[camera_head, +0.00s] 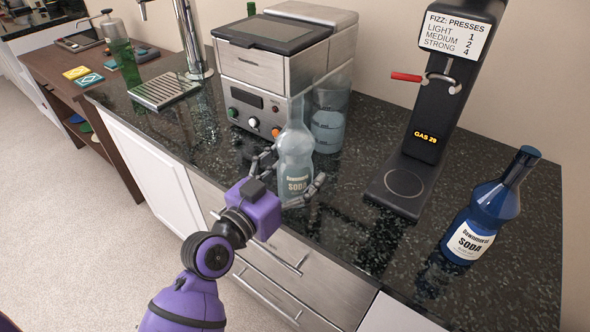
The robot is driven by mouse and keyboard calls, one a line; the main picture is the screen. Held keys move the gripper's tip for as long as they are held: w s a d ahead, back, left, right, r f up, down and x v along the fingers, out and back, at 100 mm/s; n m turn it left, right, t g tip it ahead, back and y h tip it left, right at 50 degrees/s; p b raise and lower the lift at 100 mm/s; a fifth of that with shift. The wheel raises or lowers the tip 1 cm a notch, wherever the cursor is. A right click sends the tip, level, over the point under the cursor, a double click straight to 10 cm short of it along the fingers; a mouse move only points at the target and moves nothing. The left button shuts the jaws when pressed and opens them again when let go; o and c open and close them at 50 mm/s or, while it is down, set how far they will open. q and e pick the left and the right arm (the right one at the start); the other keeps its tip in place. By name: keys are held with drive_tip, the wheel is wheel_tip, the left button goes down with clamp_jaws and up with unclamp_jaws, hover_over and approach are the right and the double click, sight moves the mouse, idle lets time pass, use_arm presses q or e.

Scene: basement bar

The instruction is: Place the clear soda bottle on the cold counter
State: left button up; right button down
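The clear soda bottle (295,150), pale glass with a "SODA" label, stands upright on the dark speckled counter (345,235), in front of the steel machine. My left gripper (296,168) reaches in from the lower left. Its dark fingers are spread to either side of the bottle's lower body and look open; one passes close by the base. I cannot tell whether they touch the glass. My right gripper is not in view. No surface is marked as the cold counter.
A black soda dispenser (424,120) with a red lever stands to the right, then a blue soda bottle (485,215). A clear pitcher (330,118) stands behind the bottle, beside the steel machine (262,65). A drip tray (165,90) and green bottle (123,60) are farther left.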

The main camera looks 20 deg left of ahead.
use_arm(q)
drive_tip(key=b+v, duration=0.2)
drive_tip(key=v, duration=1)
drive_tip(key=shift+r, duration=0.2)
drive_tip(key=shift+f, duration=0.1)
drive_tip(key=s+a+f+n+g+y, duration=0.2)
drive_tip(key=s+f+y, duration=0.1)
drive_tip(key=f, duration=1)
drive_tip(key=s+f+n+g+y, duration=0.1)
drive_tip(key=s+f+g+y, duration=0.2)
drive_tip(key=s+f, duration=2)
drive_tip(key=f+g, duration=0.1)
drive_tip(key=g, duration=0.3)
drive_tip(key=shift+s+a+f+g, duration=0.3)
drive_tip(key=shift+s+a+f, duration=0.05)
drive_tip(key=shift+s, duration=0.05)
